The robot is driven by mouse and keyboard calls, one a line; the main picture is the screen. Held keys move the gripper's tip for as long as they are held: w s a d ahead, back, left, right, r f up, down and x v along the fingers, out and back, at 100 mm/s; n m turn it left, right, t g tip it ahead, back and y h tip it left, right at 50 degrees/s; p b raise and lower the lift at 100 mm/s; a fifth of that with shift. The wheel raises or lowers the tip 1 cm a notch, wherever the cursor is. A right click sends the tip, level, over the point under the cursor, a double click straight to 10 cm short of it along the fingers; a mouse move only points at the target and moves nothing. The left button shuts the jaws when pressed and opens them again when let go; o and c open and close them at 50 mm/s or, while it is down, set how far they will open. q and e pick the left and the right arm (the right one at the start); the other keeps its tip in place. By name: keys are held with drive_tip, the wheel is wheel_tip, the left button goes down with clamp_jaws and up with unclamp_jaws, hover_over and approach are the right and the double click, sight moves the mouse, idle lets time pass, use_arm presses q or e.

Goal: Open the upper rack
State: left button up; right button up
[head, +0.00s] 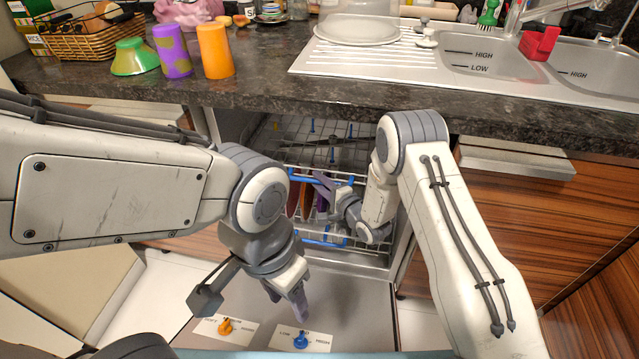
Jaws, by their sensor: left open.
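The dishwasher stands open under the counter. Its upper rack (345,132) is a wire rack with a blue-trimmed front edge, and it is partly hidden by my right arm. The lower rack (320,241) sits beneath it with red and purple dishes (306,200) showing. My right gripper (326,190) is in the dishwasher opening, at the front of the upper rack near the blue trim. Whether its fingers touch or close on the rack is not clear. My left gripper (287,305) is open and empty, pointing down above the lowered dishwasher door (350,305).
The door carries labels with an orange knob (226,326) and a blue knob (300,341). The counter (265,80) above holds a green bowl (134,57), a purple cup (172,52), an orange cup (215,52) and a sink (480,50). Wooden cabinets (520,215) stand at right.

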drive_tip(key=shift+w, duration=0.1)
clamp_jaws()
idle(1.4)
